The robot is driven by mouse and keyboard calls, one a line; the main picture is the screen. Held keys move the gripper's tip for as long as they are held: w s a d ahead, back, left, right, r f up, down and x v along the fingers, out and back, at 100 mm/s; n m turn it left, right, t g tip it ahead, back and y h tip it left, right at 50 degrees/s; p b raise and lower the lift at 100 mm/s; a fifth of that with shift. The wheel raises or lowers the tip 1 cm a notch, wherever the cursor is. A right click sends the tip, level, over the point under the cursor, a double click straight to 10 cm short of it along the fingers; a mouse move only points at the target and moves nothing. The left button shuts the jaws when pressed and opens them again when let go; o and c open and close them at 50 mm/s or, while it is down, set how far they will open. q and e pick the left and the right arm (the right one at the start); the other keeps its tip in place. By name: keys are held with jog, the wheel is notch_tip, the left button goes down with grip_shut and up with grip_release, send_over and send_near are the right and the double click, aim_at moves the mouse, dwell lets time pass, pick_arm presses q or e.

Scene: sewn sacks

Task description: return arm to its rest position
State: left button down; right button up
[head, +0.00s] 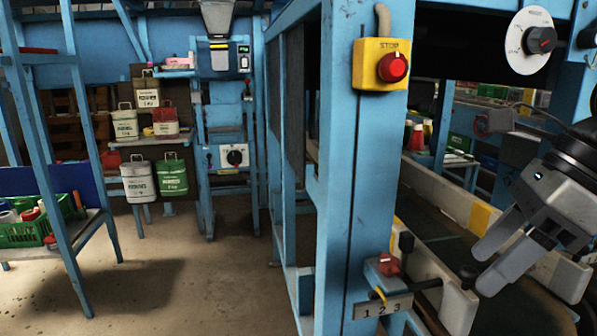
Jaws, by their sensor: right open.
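My right gripper (482,268) shows at the right edge of the head view. Its two grey fingers point down and to the left, apart and with nothing between them. It hangs in front of the conveyor, to the right of the blue post. My left gripper is not in the picture.
A blue post (350,190) with a yellow stop box (381,65) stands close at centre right. A small red switch (388,264) and a lever (406,242) sit near my gripper. A green crate (28,232) is at left. The floor (200,280) between is clear.

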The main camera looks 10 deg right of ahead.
jog(key=a+r+m+g+y+p, duration=0.2)
jog(key=a+m+g+y, duration=0.25)
jog(key=a+y, duration=1.1)
jog(key=w+d+f+m+t+h+p, duration=0.1)
jog(key=w+d+f+m+t+h, duration=0.25)
jog(key=m+t, duration=0.5)
jog(key=w+a+f+m+t+h+p, duration=0.15)
jog(key=f+m+t+h, duration=0.35)
jog(key=m, duration=0.7)
jog(key=w+d+f+m+t+h, duration=0.3)
jog(key=f+m+t, duration=0.4)
jog(key=m, duration=0.4)
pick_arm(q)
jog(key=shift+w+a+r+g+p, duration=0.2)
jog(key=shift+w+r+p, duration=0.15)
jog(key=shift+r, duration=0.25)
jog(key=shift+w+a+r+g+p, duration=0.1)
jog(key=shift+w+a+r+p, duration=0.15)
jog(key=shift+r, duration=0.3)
pick_arm(e)
jog(key=s+f+m+g+h, duration=0.3)
jog(key=s+f, duration=0.3)
jog(key=f, duration=0.3)
jog(key=s+f+m+g+h, duration=0.2)
jog(key=s+f+m+g, duration=0.2)
jog(key=f, duration=0.5)
jog(key=shift+s+a+f+m+g+h, duration=0.3)
jog(key=shift+s+a+f+m+h, duration=0.1)
jog(key=shift+s+m, duration=0.5)
